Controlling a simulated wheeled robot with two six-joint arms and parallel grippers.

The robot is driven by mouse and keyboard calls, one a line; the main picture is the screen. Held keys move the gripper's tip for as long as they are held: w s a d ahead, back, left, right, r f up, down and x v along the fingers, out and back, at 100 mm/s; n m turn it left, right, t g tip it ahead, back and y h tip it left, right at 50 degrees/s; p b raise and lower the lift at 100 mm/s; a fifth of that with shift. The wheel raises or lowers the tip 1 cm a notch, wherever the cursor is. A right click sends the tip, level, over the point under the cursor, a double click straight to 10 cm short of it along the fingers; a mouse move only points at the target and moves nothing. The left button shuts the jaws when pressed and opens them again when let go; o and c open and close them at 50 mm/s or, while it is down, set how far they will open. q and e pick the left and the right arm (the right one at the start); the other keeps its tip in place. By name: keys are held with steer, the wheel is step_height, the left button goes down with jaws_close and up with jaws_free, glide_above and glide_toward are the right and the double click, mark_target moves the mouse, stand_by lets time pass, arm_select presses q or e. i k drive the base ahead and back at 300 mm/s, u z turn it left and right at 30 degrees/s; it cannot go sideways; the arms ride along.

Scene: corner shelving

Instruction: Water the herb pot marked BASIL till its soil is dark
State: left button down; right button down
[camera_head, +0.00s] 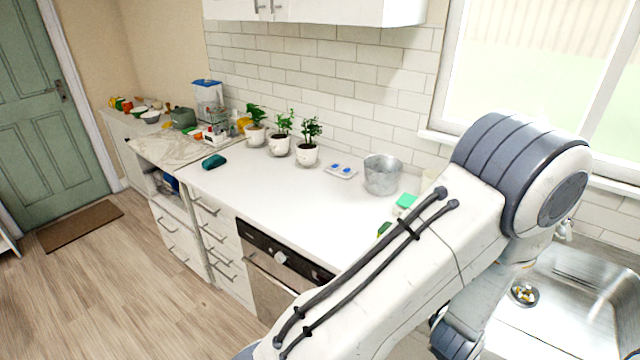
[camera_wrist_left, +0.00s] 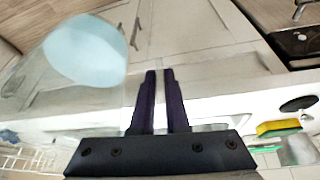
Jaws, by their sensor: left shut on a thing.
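Three white pots with leafy green plants stand in a row on the counter against the tiled wall: a left pot (camera_head: 256,135), a middle pot (camera_head: 279,146) and a right pot (camera_head: 306,155). I cannot read any marking, so I cannot tell which is BASIL, and the soil is too small to judge. In the left wrist view my left gripper (camera_wrist_left: 160,72) has its dark fingers close together. A clear, pale-blue-ended vessel (camera_wrist_left: 85,50) shows beside them at upper left; its grasped part is not clear. My left gripper is outside the head view, and my right gripper is not seen.
A metal bucket (camera_head: 382,174) and a small tray with blue items (camera_head: 341,171) stand right of the pots. A teal object (camera_head: 214,162) lies at left. The counter before the pots is clear.

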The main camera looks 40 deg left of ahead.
mark_target(255, 132)
steer(key=u, duration=3)
steer(key=k, duration=1.25)
steer(key=z, duration=1.35)
steer(key=i, duration=1.45)
